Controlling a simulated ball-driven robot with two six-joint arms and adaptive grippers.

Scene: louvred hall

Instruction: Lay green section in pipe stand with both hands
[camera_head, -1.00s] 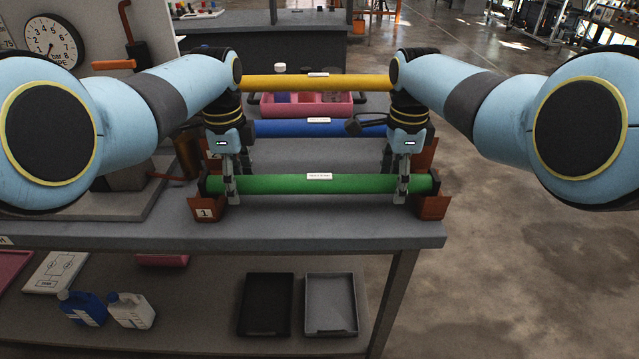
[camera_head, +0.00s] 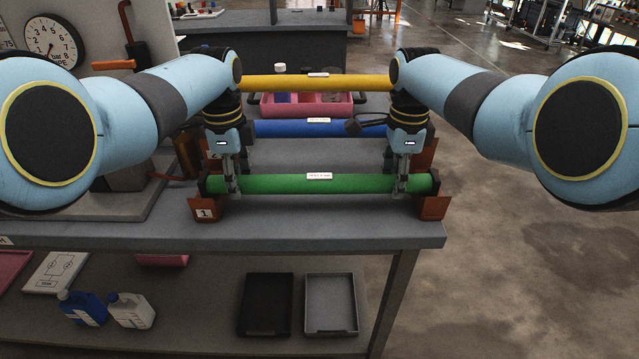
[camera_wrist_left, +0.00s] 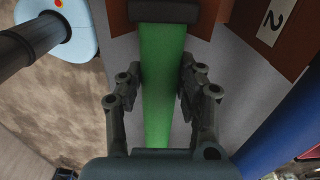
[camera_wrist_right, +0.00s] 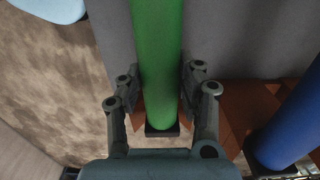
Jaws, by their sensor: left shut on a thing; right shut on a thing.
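The green section (camera_head: 290,184) is a long green pipe with a white label, lying level across the near part of the bench top. Its ends are at two brown stand supports, the left one (camera_head: 233,207) marked 1 and the right one (camera_head: 433,207). Whether it rests fully in them is hard to tell. My left gripper (camera_head: 232,186) is shut on the pipe near its left end, and its fingers flank the pipe in the left wrist view (camera_wrist_left: 158,90). My right gripper (camera_head: 401,186) is shut on it near the right end, also seen in the right wrist view (camera_wrist_right: 158,90).
Behind lie a blue pipe (camera_head: 290,128) and a raised yellow pipe (camera_head: 300,83), the yellow one between my arms. A pink tray (camera_head: 335,105) stands further back. A gauge board (camera_head: 60,40) is at left. The bench top (camera_head: 330,230) is clear in front of the green pipe.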

